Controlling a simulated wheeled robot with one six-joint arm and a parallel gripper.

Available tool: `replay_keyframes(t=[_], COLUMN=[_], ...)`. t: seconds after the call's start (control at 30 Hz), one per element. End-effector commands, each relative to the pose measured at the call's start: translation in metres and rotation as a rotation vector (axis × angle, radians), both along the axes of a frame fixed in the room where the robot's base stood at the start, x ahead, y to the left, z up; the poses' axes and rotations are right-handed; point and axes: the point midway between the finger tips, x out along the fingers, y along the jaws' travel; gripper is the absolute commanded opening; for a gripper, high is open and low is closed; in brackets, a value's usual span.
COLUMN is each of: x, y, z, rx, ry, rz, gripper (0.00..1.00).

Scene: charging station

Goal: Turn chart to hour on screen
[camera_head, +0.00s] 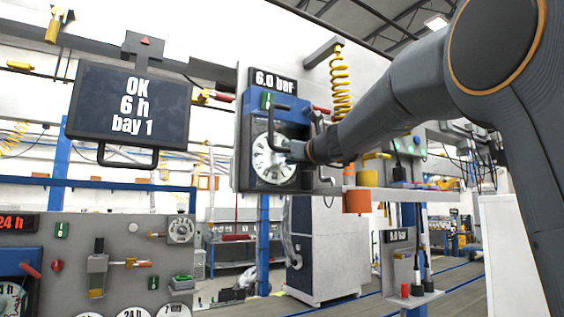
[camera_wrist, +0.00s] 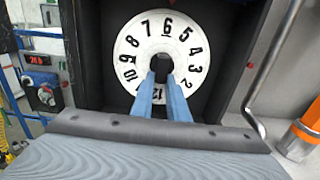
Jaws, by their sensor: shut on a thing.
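The dark screen (camera_head: 130,104) in the head view reads "OK", "6 h" and "bay 1". The round white chart (camera_head: 267,160) with black hour numbers sits in a dark, blue-topped housing to its right. In the wrist view the chart (camera_wrist: 131,45) has its 6 close to the top, 7 to the left of it and 5 to the right. My gripper (camera_wrist: 161,79) has two blue fingers shut on the chart's dark centre, reaching in from below over the 12. In the head view my gripper (camera_head: 292,152) covers the chart's right side.
A display reading "6.0 bar" (camera_head: 274,82) is above the housing. A bent metal lever (camera_wrist: 262,85) and an orange cylinder (camera_wrist: 302,131) stand right of the chart in the wrist view. A lower panel (camera_head: 130,237) with more dials is at lower left.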

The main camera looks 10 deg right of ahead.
Motion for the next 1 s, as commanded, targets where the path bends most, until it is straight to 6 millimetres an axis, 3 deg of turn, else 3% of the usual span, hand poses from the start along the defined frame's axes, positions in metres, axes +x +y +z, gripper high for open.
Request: replay_keyframes(t=[0.13, 0.17, 0.27, 0.67, 1.0], x=[0.000, 0.000, 0.000, -0.006, -0.052], y=[0.001, 0.001, 0.000, -0.003, -0.022], z=[-0.002, -0.002, -0.002, 0.000, -0.002], rx=[-0.001, -0.001, -0.002, -0.001, -0.002], ry=[0.003, 0.003, 0.002, -0.002, -0.001], rz=[0.002, 0.002, 0.002, 0.000, -0.002], gripper=[0.00, 0.16, 0.33, 0.33, 0.33])
